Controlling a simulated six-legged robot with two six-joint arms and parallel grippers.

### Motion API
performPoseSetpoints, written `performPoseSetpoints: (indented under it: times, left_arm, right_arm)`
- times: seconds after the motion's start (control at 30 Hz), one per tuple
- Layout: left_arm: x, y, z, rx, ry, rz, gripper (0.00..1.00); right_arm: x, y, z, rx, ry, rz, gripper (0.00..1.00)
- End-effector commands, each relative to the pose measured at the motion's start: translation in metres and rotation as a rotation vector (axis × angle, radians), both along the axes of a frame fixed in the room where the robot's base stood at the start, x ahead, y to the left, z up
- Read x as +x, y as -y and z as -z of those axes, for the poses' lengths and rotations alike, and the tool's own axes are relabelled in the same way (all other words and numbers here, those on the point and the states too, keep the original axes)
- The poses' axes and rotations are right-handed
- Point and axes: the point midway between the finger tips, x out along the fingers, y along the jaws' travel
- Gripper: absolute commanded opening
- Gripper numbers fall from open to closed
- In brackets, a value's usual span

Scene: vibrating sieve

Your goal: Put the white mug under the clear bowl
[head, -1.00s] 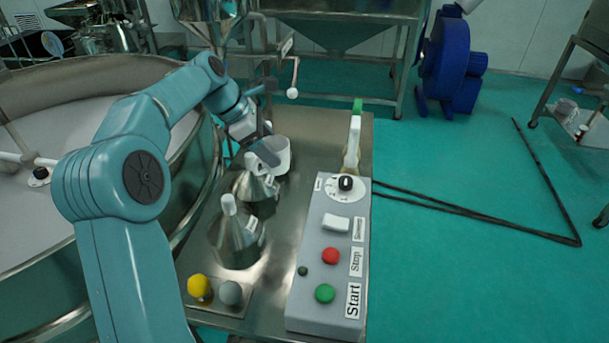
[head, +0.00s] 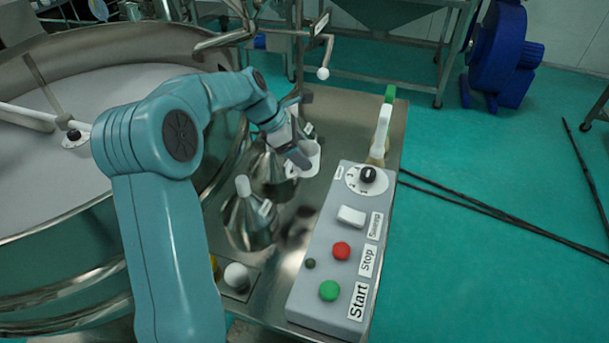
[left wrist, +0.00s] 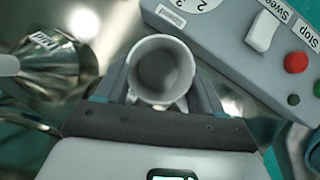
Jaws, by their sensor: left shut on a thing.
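The white mug (head: 309,157) is in my left gripper (head: 299,130), over the far part of the metal table. The head view does not show clearly whether it touches the table. In the left wrist view I look into the open mouth of the mug (left wrist: 162,70), and the gripper (left wrist: 162,88) has a finger on each side of it. The left gripper is shut on the mug. I cannot make out a clear bowl for certain in the current frames. My right gripper is not in view.
Metal cone-shaped vessels (head: 250,222) stand at the left. A large round sieve (head: 100,85) borders the table. A bent metal pipe (head: 240,38) rises behind.

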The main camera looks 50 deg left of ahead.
Motion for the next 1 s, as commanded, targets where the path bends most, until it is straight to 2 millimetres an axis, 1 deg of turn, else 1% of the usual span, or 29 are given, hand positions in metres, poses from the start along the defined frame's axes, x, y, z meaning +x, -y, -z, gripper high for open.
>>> performPoseSetpoints:
  times: [0.03,0.1,0.2,0.37,0.6,0.9,0.93,0.97,1.0]
  left_arm:
    - [-0.001,0.0,0.013,-0.002,-0.004,-0.001,0.27]
    - [0.0,0.001,0.028,-0.003,-0.002,0.0,0.27]
    - [0.001,0.001,0.041,0.0,0.0,0.0,0.27]
    - [0.003,0.001,0.053,0.0,0.0,0.0,0.27]
    - [0.004,0.001,0.088,-0.001,-0.001,0.0,0.27]
    - [0.004,0.001,0.092,0.001,0.002,0.001,0.27]
    - [0.004,0.001,0.091,0.002,0.001,0.001,0.78]
    - [0.004,0.001,0.091,0.002,0.001,0.001,0.88]
    - [0.004,0.001,0.091,0.002,0.001,0.001,0.94]
  right_arm:
    - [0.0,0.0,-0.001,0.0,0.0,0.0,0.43]
    - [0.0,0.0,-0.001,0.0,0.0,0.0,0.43]
    - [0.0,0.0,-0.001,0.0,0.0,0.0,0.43]
    - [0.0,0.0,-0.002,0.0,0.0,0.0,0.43]
    - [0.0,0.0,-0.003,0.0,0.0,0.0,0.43]
    - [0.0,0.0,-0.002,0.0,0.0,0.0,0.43]
    - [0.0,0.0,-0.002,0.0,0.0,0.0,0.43]
    - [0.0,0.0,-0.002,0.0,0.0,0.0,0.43]
    - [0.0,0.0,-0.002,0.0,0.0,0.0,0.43]
